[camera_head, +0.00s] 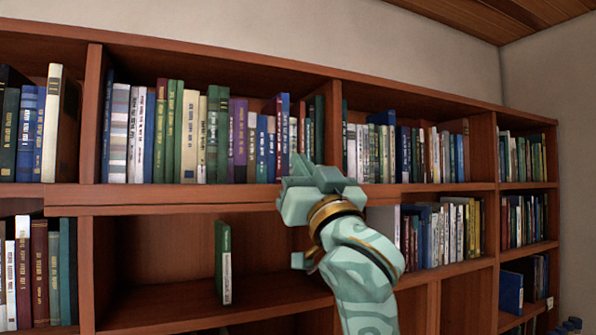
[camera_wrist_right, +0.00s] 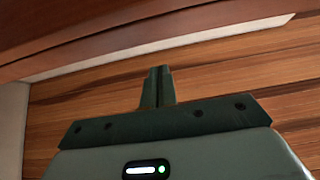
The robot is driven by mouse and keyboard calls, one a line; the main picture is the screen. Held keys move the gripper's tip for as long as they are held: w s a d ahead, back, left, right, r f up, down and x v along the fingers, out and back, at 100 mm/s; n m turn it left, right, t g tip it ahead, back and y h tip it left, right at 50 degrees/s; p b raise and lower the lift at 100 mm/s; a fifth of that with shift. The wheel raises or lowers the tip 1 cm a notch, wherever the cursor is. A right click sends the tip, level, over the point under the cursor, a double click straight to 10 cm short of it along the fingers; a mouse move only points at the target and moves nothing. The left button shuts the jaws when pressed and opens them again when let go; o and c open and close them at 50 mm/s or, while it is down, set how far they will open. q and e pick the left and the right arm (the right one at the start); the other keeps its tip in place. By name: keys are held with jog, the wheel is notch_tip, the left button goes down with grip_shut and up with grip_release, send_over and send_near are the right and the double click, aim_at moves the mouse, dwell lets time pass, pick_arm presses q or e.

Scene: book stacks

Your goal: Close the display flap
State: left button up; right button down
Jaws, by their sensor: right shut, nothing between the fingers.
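The display flap seems to be the red-brown board (camera_head: 170,210) that runs edge-on beneath the shelf in the middle-left bay. The compartment below it is open, and a green book (camera_head: 223,262) stands inside. My right gripper (camera_head: 298,166) is at the right end of that board, in front of the shelf. It is shut and empty, and its fingers also show together in the right wrist view (camera_wrist_right: 157,87). I cannot tell whether it touches the board. My right forearm hides the right part of the compartment. My left gripper is not in view.
Rows of books (camera_head: 190,135) fill the shelf above, and more books (camera_head: 440,230) stand in the bay to the right. Upright dividers (camera_head: 92,115) separate the bays. In the right wrist view, a red-brown panel (camera_wrist_right: 110,30) crosses the top, with a wood-plank surface (camera_wrist_right: 220,75) beyond.

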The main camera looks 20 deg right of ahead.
jog(key=f, duration=0.1)
jog(key=w+f+p, duration=0.1)
jog(key=f, duration=0.1)
jog(key=shift+w, duration=0.15)
jog(key=shift+a, duration=0.1)
